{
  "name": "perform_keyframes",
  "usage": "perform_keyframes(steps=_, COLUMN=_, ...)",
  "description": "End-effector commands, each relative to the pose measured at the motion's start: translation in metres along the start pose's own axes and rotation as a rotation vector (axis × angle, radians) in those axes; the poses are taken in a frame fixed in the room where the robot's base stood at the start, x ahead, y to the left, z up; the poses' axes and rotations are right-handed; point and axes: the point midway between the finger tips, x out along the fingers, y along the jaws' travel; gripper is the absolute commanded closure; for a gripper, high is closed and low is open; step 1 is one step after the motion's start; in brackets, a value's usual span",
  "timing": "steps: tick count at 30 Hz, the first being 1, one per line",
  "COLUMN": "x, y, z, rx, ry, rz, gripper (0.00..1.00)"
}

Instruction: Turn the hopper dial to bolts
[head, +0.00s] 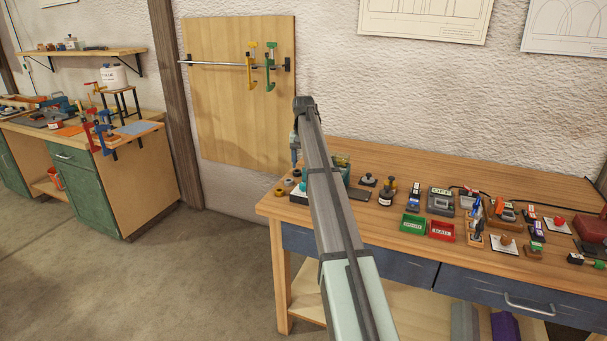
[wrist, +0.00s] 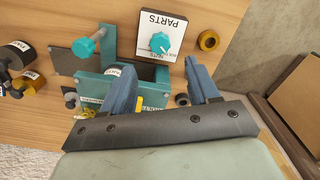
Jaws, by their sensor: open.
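The hopper dial is a teal knob (wrist: 160,43) on a white plate marked PARTS (wrist: 165,22), at the top middle of the wrist view. The small markings around the knob are too small to read surely, so its setting cannot be told. My gripper (wrist: 155,72) is open and empty, its two blue fingers pointing toward the dial plate and apart from the knob in the picture. In the head view my gripper (head: 295,155) is over the bench's left end. The white plate (head: 297,194) shows there partly, beside my arm, which hides part of that area.
A teal box-like fixture (wrist: 97,88) stands close by the left finger, with a teal-knobbed rod (wrist: 84,47) beside it. A brass ring (wrist: 208,40) lies right of the plate. Green and red trays (head: 441,230) and several tools crowd the bench's right side.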

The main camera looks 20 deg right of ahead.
Motion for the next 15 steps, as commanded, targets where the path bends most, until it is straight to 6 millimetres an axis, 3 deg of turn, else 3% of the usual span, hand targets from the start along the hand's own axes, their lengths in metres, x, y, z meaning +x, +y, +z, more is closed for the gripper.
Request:
perform_keyframes(steps=6, x=-0.035, y=0.0, z=-0.001, rx=0.0, ry=0.001, rz=0.0, gripper=0.4)
perform_keyframes(steps=15, x=-0.053, y=0.0, z=0.0, rx=0.0, ry=0.0, rz=0.0, gripper=0.4)
